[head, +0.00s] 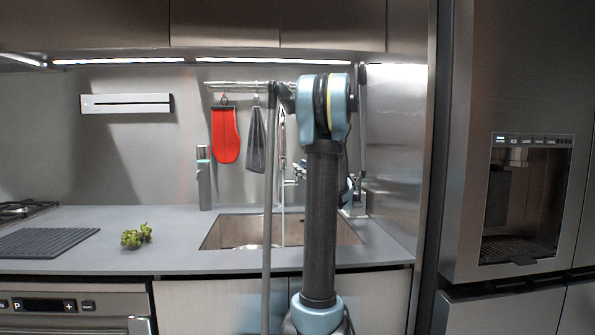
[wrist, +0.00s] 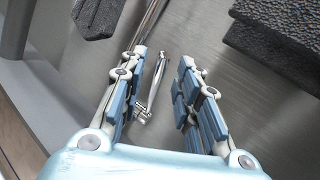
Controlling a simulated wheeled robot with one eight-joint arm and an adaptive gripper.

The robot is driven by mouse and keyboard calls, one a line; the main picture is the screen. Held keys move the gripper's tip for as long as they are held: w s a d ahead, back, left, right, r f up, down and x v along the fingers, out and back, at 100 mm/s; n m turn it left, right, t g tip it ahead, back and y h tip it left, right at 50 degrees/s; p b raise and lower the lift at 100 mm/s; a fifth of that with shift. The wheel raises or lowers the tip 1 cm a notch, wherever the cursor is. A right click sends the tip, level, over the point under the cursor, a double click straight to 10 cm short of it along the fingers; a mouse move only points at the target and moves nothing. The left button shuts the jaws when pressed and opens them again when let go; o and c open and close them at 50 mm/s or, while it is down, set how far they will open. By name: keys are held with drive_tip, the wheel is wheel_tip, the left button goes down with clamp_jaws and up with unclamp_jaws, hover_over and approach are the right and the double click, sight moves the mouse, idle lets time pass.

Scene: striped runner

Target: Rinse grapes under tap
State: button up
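The green grapes (head: 136,236) lie in a bunch on the grey counter, left of the sink. The sink (head: 228,233) is set into the counter and partly hidden by my arm. The tap (head: 282,165) stands behind it, partly covered by my arm. A thin pale vertical streak runs down into the sink; I cannot tell whether it is water. My gripper (wrist: 162,62) is open and empty in the wrist view. A shiny metal fitting (wrist: 155,80), probably the tap, shows between its fingers; I cannot tell whether they touch. In the head view my gripper is mostly hidden behind my arm.
A dark ribbed mat (head: 45,242) lies left of the grapes. A red mitt (head: 225,134) and a grey cloth (head: 256,140) hang from the wall rail. A grey cylinder (head: 204,178) stands behind the sink. A tall fridge (head: 465,150) bounds the right side.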

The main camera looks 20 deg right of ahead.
drive_tip(key=v, duration=0.8)
drive_tip(key=shift+s+d, duration=0.15)
drive_tip(key=shift+s, duration=0.15)
drive_tip(key=shift+s+f, duration=0.1)
